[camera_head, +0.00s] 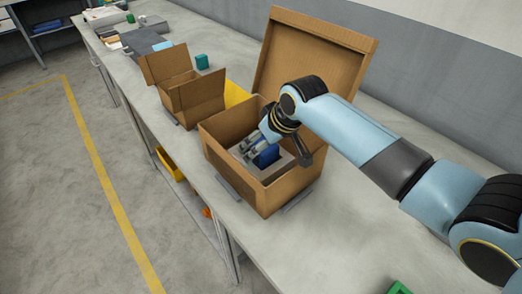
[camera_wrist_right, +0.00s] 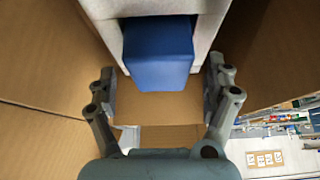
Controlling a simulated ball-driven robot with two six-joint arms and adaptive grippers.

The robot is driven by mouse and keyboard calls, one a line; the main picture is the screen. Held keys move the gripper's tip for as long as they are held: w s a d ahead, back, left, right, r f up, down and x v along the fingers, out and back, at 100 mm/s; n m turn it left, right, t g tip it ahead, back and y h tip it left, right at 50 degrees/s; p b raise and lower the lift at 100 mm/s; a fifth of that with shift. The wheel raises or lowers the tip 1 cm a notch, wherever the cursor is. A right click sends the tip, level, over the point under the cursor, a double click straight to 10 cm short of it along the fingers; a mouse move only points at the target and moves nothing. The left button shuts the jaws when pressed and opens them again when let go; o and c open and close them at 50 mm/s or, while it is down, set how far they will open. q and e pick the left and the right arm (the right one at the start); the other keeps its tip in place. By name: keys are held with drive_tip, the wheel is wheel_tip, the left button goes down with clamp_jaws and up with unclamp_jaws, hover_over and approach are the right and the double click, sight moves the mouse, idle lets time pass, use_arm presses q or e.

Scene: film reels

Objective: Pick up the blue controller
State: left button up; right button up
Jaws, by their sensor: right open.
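The blue controller (camera_head: 266,156) sits in a grey-white insert (camera_head: 250,144) inside the large open cardboard box (camera_head: 284,195). In the right wrist view the blue controller (camera_wrist_right: 158,50) shows as a blue block held in a slot of the pale insert (camera_wrist_right: 105,10). My right gripper (camera_head: 254,146) reaches down into the box, beside the controller. In the wrist view the right gripper (camera_wrist_right: 160,80) is open, with one finger on each side of the blue block and no visible contact. My left gripper is not in view.
The box's raised lid (camera_head: 315,50) stands behind my arm.

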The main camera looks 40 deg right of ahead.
drive_tip(key=shift+w+f, duration=0.1)
drive_tip(key=shift+f, duration=0.2)
drive_tip(key=shift+r, duration=0.1)
drive_tip(key=c, duration=1.6)
